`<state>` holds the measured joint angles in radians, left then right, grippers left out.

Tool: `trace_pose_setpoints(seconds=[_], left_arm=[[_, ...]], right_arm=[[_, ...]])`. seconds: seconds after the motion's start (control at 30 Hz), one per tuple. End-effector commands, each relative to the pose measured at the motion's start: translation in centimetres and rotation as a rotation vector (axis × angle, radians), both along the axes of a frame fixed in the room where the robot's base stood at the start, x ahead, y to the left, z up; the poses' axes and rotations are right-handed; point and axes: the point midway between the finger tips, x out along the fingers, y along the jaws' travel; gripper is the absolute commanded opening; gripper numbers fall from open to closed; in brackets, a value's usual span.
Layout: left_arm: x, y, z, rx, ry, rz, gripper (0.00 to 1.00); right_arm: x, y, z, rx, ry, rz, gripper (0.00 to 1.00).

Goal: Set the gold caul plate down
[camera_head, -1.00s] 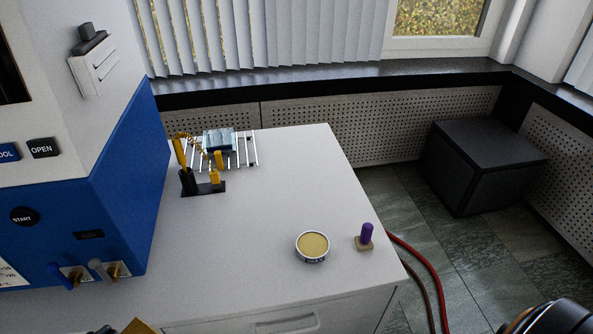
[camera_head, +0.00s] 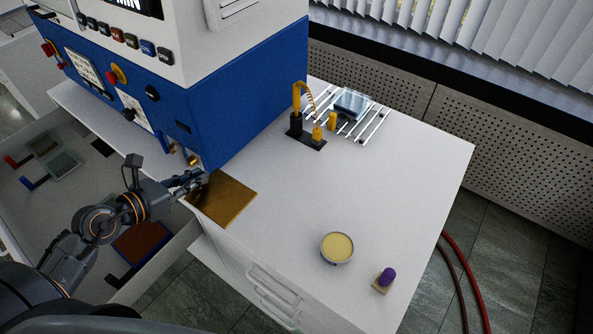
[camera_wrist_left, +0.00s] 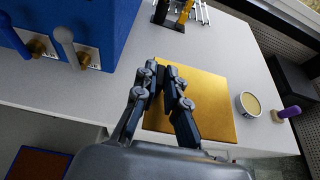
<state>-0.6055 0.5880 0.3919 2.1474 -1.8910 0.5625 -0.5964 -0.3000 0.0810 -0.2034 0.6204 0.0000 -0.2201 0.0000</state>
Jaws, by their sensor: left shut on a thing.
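The gold caul plate (camera_head: 226,201) is a flat square plate at the front left of the white worktop (camera_head: 290,195), close to the blue press. My left gripper (camera_head: 200,178) is shut on the plate's edge. In the left wrist view the plate (camera_wrist_left: 215,100) reaches out past the closed fingers (camera_wrist_left: 167,72), over the worktop. I cannot tell whether its underside touches the worktop. My right gripper is not in view.
The blue press (camera_head: 245,90) stands behind and left of the plate. A round tin (camera_head: 337,248) and a purple-handled stamp (camera_head: 386,279) are at the front right. A rack (camera_head: 362,118) is at the back. An open drawer (camera_head: 190,232) lies below left. The worktop's middle is clear.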

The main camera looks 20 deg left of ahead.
Motion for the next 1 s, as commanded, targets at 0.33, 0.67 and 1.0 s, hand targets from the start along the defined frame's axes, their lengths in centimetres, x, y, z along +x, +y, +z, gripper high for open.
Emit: trace_pose_setpoints(seconds=[0.33, 0.67, 1.0], left_arm=[[4.8, -3.8, -2.1, -0.007, -0.004, -0.002, 0.0], [9.7, -7.6, -7.7, -0.004, -0.002, -0.003, 0.0], [11.1, -8.8, -11.1, -0.001, 0.002, -0.005, 0.0]], right_arm=[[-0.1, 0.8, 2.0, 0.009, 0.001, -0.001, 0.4], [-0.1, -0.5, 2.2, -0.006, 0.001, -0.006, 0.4], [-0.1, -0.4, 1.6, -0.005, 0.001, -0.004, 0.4]])
